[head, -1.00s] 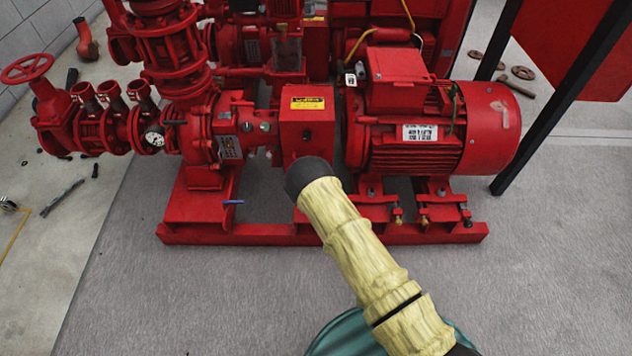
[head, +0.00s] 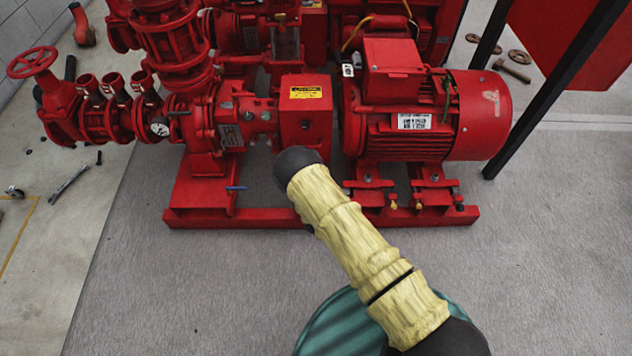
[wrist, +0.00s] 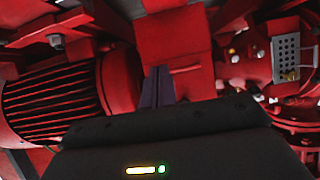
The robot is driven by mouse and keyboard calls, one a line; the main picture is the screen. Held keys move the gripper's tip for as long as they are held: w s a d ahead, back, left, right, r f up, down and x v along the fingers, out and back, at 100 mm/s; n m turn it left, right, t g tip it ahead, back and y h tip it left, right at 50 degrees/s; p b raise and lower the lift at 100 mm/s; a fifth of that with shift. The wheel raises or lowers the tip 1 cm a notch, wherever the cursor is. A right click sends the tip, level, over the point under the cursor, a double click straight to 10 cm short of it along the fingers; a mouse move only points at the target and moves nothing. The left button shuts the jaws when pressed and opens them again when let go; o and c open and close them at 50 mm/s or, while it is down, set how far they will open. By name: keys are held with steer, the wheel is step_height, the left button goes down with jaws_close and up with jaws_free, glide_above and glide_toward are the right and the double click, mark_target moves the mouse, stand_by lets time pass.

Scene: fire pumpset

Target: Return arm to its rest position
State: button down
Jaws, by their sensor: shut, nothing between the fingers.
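My arm, in a yellow wrinkled sleeve, reaches up from the bottom right of the head view to a dark rounded joint in front of the red pump set (head: 240,217). My gripper is not visible in the head view. In the wrist view my gripper (wrist: 158,88) shows as two narrow dark fingers close together, shut and empty. They point toward the red coupling cover (wrist: 180,45) between the ribbed motor and the pump. I cannot tell the exact gap between fingertips and cover.
The red motor (head: 430,118) stands right of the coupling cover. Valves and a handwheel (head: 33,62) stand at left. A black post (head: 555,90) rises at right. A teal round object (head: 338,325) lies below my arm.

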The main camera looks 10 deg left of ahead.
steer(key=d+r+m+g+h, duration=0.1)
steer(key=d+r+g, duration=0.1)
steer(key=d+r, duration=0.45)
steer(key=d+r+m+g, duration=0.1)
steer(key=d+r+g, duration=0.15)
steer(key=r, duration=0.75)
steer(key=d+r+g+h, duration=0.1)
steer(key=d+r, duration=0.5)
steer(key=r, duration=0.2)
steer(key=s+d+r+g, duration=0.2)
steer(key=s+d+r, duration=0.45)
steer(key=s, duration=0.45)
steer(key=s+d+r+g, duration=0.2)
steer(key=s+d+r, duration=0.45)
steer(key=s, duration=0.45)
steer(key=w+p+v, duration=0.2)
steer(key=p+v, duration=0.8)
steer(key=p, duration=0.1)
steer(key=w+a+r+p+v, duration=0.1)
steer(key=w+p+v, duration=0.2)
steer(key=p+v, duration=0.8)
steer(key=w+r+p+v, duration=0.1)
steer(key=w+p+v, duration=0.1)
steer(key=p+v, duration=0.9)
steer(key=shift+w+a+r+h, duration=0.2)
steer(key=shift+a+r+h, duration=0.1)
steer(key=shift+a, duration=0.05)
steer(key=shift+g, duration=0.25)
